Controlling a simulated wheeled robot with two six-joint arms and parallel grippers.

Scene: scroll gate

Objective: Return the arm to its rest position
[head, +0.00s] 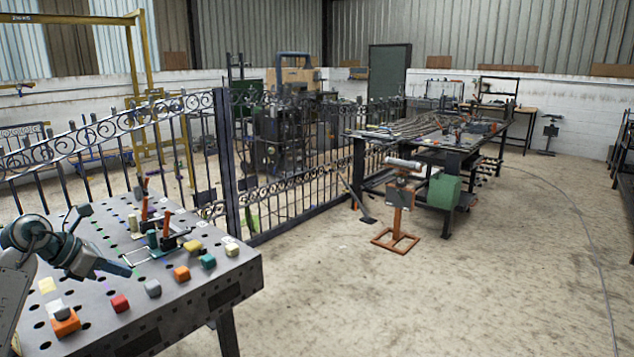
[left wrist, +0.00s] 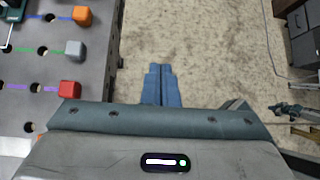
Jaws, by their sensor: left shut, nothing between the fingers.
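My left gripper (head: 116,268) comes in from the left of the head view, over the near left part of the perforated work table (head: 215,287). Its blue fingers are shut with nothing between them. In the left wrist view the closed fingers (left wrist: 161,84) point past the table's edge, with bare floor beneath them in the picture. My right gripper does not show clearly in either view.
Colored blocks lie on the table, among them a red block (head: 120,303) and an orange block (head: 66,322). Clamps (head: 165,235) stand behind them. A scroll gate (head: 150,160) rises beyond the table. Open floor (head: 420,290) lies to the right.

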